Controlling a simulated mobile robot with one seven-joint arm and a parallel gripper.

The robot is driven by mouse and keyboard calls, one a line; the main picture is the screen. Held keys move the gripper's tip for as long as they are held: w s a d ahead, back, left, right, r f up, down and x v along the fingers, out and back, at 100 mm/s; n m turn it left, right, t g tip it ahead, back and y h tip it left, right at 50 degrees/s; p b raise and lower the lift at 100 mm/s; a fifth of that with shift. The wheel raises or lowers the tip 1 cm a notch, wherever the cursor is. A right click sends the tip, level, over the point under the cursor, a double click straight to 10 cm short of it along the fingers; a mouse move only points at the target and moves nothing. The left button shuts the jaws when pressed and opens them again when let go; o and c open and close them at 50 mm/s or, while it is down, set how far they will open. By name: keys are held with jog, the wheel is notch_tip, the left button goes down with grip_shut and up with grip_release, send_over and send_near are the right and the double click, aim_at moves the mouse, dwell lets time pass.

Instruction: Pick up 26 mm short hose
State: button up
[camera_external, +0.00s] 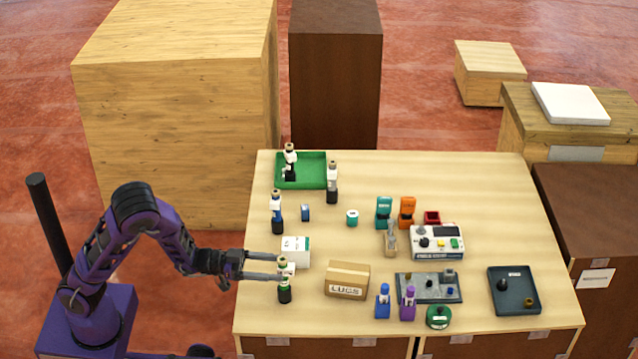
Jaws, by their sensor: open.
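My gripper (284,268) is open over the table's left side, its two fingers pointing right. The upper part of a dark bottle-like item (285,295) with a green band and tan top shows at the fingertips. I cannot tell whether the fingers touch it or stand around it. No part is clearly readable as the 26 mm short hose. Small round parts include a teal and white one (352,217) mid-table and a green one (438,317) at the front edge.
A white box (295,249) stands just behind the fingers, and a cardboard LUGS box (347,279) to the right. Tall bottles (277,212) and a green tray (316,163) are at back left. A control box (437,243) and grey plate (416,286) stand right. The back right table is clear.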

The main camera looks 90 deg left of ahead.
aim_at(289, 267)
jog(key=w, duration=0.5)
jog(key=shift+w+d, duration=0.25)
grip_shut()
jog(key=shift+r, duration=0.1)
dwell(1.0)
